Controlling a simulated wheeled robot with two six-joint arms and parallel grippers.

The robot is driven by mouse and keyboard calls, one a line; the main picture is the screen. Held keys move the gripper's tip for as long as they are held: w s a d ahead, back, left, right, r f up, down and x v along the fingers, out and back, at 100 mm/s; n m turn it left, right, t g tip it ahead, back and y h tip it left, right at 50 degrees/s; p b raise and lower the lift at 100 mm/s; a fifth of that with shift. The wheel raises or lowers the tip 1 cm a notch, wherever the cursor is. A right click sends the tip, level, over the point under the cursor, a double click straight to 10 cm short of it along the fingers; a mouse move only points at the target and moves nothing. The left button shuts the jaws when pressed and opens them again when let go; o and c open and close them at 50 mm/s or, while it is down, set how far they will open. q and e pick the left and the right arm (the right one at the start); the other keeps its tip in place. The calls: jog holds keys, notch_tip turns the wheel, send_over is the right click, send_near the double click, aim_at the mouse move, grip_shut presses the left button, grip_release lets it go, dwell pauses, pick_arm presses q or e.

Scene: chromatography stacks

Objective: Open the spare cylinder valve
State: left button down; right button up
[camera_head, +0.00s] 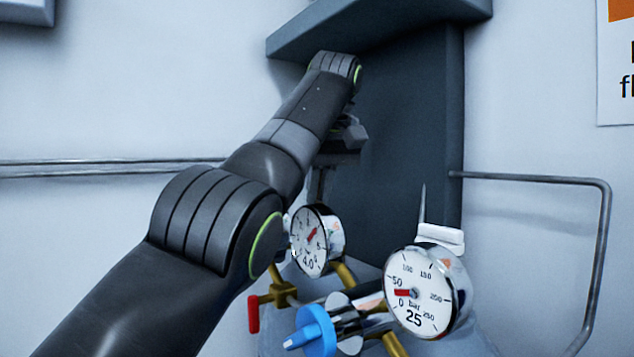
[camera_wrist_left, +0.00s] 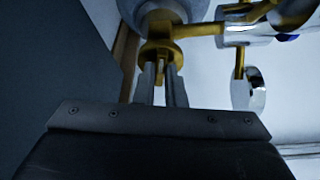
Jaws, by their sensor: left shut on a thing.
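In the left wrist view a brass cylinder valve (camera_wrist_left: 160,52) sits against the rounded grey cylinder top (camera_wrist_left: 170,10). My left gripper (camera_wrist_left: 165,80) has its two fingers on either side of a brass part of this valve and is shut on it. In the head view the left gripper (camera_head: 321,186) points down behind the left gauge, and its fingertips and the valve are hidden there. The regulator has a left gauge (camera_head: 310,242) marked 4.0 and a right gauge (camera_head: 415,293) marked 25 bar. My right gripper is not in view.
A blue knob (camera_head: 318,330) and a brass tap with a red handle (camera_head: 253,313) sit below the gauges. A dark grey panel (camera_head: 400,130) stands behind the arm. A metal pipe (camera_head: 603,240) bends down at the right. Brass fittings and a gauge's side (camera_wrist_left: 250,92) are close to the gripper.

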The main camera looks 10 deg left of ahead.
pick_arm(q)
jog(key=shift+w+d+n+g+y+p, duration=0.1)
jog(key=shift+n+g+y+p, duration=0.3)
jog(key=shift+n+p, duration=0.75)
jog(key=shift+n, duration=0.35)
jog(key=c, duration=1.5)
grip_release()
jog(key=p+v, duration=0.4)
jog(key=v, duration=0.3)
jog(key=shift+d+r+p, duration=0.15)
jog(key=shift+r+p, duration=0.05)
jog(key=shift+p, duration=0.15)
